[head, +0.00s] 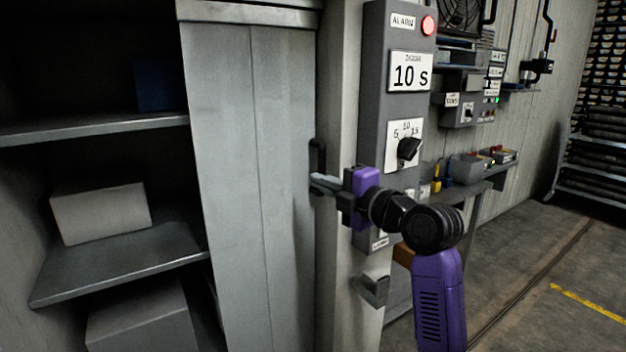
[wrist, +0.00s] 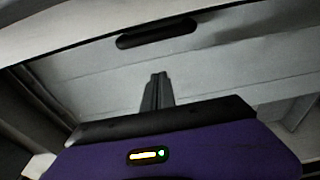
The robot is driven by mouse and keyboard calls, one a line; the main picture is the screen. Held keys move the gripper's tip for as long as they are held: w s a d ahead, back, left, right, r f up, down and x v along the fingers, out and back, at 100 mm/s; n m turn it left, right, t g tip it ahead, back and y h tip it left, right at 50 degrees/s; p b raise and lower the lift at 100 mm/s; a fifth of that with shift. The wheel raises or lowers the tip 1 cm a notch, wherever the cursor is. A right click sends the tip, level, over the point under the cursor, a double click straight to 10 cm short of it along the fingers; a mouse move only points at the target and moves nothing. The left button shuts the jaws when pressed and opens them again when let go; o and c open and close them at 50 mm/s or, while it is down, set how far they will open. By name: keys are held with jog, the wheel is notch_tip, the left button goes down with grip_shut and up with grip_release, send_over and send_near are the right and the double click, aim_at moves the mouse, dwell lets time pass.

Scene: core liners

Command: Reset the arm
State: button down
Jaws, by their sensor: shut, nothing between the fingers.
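My gripper (head: 316,183) is in the middle of the head view, at the end of my purple and black arm. Its fingers point left, toward the edge of the grey cabinet door (head: 252,150), close to its black handle (head: 318,158). Whether they touch the door cannot be told. In the wrist view the two fingers (wrist: 157,78) are together with nothing between them. The dark handle (wrist: 158,33) shows beyond the fingertips, apart from them in the picture. Part of my gripper's far side is hidden in the head view.
A grey control panel (head: 377,60) with a lit red lamp, a "10 s" sign and a dial stands right behind my arm. Open shelves (head: 120,267) with boxes are at left. A workbench (head: 462,192) stands beyond. Floor (head: 530,255) at right is clear.

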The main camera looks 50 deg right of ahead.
jog(key=s, duration=0.3)
jog(key=shift+s+a, duration=0.4)
